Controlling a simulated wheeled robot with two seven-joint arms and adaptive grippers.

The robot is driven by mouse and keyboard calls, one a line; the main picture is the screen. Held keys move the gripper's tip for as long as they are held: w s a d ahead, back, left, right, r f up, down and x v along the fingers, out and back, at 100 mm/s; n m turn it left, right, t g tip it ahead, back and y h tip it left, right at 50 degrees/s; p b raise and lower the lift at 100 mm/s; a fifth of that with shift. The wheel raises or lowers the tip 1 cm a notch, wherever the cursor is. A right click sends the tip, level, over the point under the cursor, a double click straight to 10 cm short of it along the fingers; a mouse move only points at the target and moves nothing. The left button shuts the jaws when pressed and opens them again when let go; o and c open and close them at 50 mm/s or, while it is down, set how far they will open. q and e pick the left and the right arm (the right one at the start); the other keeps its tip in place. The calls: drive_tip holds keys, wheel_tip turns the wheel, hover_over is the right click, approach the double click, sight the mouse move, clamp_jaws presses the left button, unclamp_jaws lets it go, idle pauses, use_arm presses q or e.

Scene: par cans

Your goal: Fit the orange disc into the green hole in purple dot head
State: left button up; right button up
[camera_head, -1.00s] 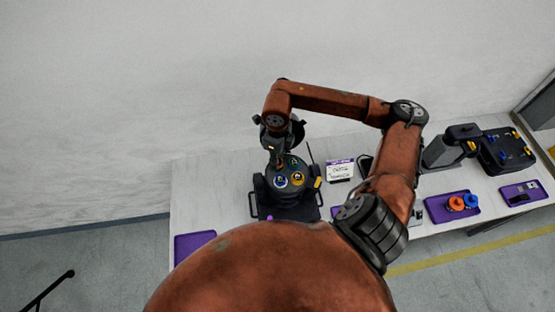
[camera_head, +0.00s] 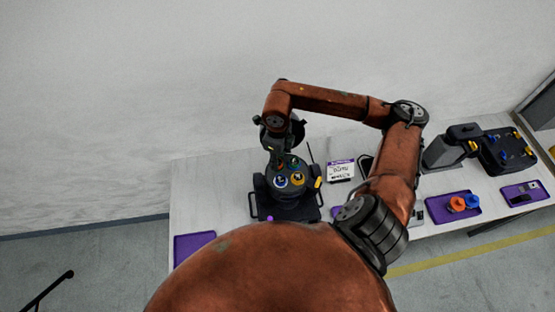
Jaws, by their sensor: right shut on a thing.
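The purple dot head is a dark par can (camera_head: 290,192) on a black base, with a small purple dot (camera_head: 269,218) at its front edge. Its round face has coloured holes, with a blue one (camera_head: 281,182) and a yellow one (camera_head: 298,180) clearest. A small green patch (camera_head: 294,162) shows near the back of the face. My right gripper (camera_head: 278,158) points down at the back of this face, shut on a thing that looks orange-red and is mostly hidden. I cannot tell whether it is seated in a hole. My left gripper is not in view.
A purple tray (camera_head: 467,213) holds orange (camera_head: 456,203) and blue (camera_head: 472,201) discs. A second dark head (camera_head: 505,152) lies at the right. An empty purple tray (camera_head: 194,246) is at the left.

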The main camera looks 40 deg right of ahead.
drive_tip(key=shift+f+b, duration=0.4)
drive_tip(key=shift+f, duration=0.05)
drive_tip(key=o, duration=1)
drive_tip(key=shift+r, duration=0.15)
wheel_tip(320, 180, up, 12)
drive_tip(key=shift+f, duration=0.1)
